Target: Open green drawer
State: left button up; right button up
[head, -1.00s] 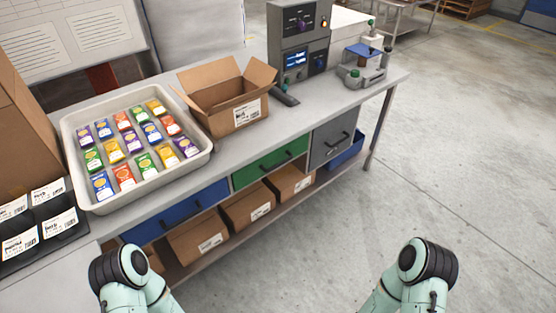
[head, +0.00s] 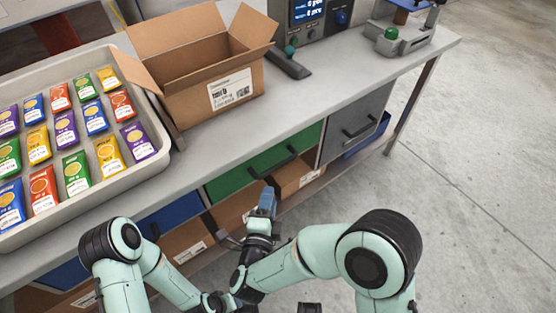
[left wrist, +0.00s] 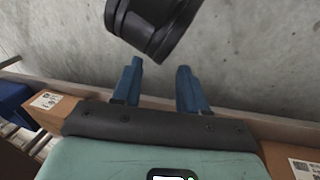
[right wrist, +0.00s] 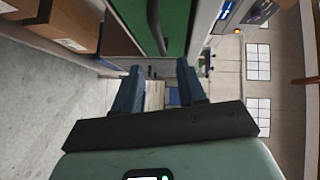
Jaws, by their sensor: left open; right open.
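The green drawer (head: 232,178) is under the bench top, between a blue drawer and a grey one; its front looks shut. Its dark bar handle (head: 273,163) is on the front. My right gripper (head: 267,198) is open and empty, just in front of and below the handle. In the right wrist view, the green front (right wrist: 176,22) and the handle (right wrist: 155,28) lie ahead of my right gripper (right wrist: 159,68), the handle lined up between the fingertips without visible contact. My left gripper (left wrist: 158,70) is open and empty; its fingers are hard to make out in the head view.
A blue drawer (head: 178,215) and a grey drawer (head: 355,120) flank the green one. Cardboard boxes (head: 297,178) stand on the shelf below. An open carton (head: 190,101) and a tray (head: 158,167) of colored packets stand on the bench top. The floor at right is clear.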

aim_at(277, 165)
jog(key=b+x, duration=0.1)
jog(key=x, duration=1.1)
jog(key=shift+w+d+f, duration=0.1)
jog(key=shift+w, duration=0.2)
pick_arm(q)
jog(key=shift+w+a+f+t, duration=0.15)
jog(key=shift+w+a+f, duration=0.15)
jog(key=shift+w, duration=0.2)
jog(key=shift+w+a+f+t, duration=0.15)
jog(key=shift+w+a+f, duration=0.05)
jog(key=shift+w+f, duration=0.2)
pick_arm(e)
grip_shut()
